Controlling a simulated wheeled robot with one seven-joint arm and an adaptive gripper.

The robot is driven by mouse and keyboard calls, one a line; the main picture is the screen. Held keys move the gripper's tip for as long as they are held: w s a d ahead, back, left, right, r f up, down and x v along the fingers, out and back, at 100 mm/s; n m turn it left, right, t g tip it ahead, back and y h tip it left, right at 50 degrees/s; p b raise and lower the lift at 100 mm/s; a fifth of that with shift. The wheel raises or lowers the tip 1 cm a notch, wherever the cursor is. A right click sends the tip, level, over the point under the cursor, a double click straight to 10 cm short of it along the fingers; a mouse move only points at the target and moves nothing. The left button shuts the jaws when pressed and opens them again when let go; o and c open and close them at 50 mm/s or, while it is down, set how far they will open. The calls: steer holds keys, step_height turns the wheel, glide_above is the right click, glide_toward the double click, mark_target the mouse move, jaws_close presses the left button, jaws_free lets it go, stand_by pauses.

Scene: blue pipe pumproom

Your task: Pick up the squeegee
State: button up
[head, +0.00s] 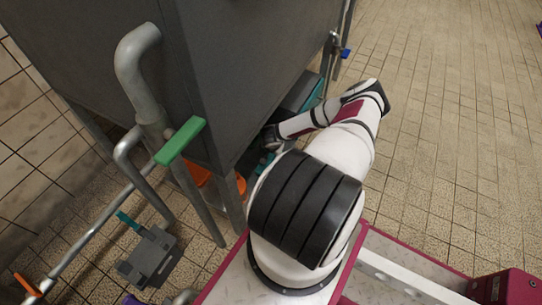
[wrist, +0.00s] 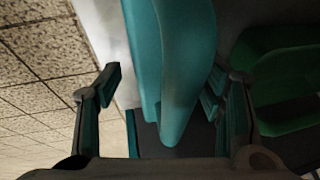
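A smooth teal object (wrist: 186,65) with a rounded, tapered lower end fills the middle of the wrist view. It may be the squeegee, but only part shows and I cannot tell for certain. My gripper (wrist: 163,82) has its fingers spread on either side of it. The left finger stands clear with a gap; the right finger is partly hidden behind the teal object, and I cannot tell whether it touches. In the head view, my gripper (head: 270,137) reaches under the grey tank beside its leg, mostly hidden. Some teal (head: 264,163) shows just below it.
The grey tank (head: 255,60) and its legs stand close to my arm. A green object (wrist: 285,85) lies right of the fingers in the wrist view. Orange items (head: 200,175) lie under the tank. Pipes and a green handle (head: 180,141) are at left. Tiled floor (head: 450,130) is free at right.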

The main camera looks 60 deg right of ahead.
steer(key=c, duration=1.4)
steer(key=shift+o, duration=0.2)
steer(key=shift+r, duration=0.1)
